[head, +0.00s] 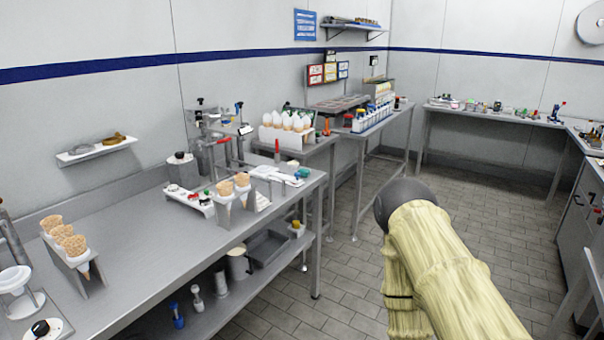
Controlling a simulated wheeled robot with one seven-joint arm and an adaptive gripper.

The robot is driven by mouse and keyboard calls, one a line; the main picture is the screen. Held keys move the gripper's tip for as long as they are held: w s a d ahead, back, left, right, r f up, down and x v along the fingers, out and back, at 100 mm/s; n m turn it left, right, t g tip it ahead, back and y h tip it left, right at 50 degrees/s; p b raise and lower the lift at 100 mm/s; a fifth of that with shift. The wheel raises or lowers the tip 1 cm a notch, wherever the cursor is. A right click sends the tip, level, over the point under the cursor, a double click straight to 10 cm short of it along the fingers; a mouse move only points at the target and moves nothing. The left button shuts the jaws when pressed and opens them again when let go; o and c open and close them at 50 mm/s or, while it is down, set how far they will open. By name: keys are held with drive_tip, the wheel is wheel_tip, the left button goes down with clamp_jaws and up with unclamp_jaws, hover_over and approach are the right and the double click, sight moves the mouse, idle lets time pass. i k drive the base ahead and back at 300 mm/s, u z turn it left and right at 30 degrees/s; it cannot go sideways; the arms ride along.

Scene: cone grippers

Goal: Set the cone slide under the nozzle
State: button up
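The nozzle may be part of the metal dispensing stand (222,140) with red levers at the back of the left steel table, but I cannot make out its tip. In front of it a white strip (190,201) carries small red and green parts. Beside the strip a metal holder (228,214) bears two waffle cones (242,180). I cannot tell which of these is the cone slide. My arm, in a pale yellow sleeve with a dark rounded joint, reaches in from the lower right over the floor. My gripper is not visible.
The left steel table (140,255) has clear space in its middle. Another cone rack (90,279) stands at its left. A lower shelf (205,312) holds cups and a tray. Further tables (375,130) line the back. The tiled floor (345,265) is open.

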sight(263, 171)
drive_tip(key=z, duration=0.3)
drive_tip(key=i, duration=1.25)
drive_tip(key=u, duration=0.2)
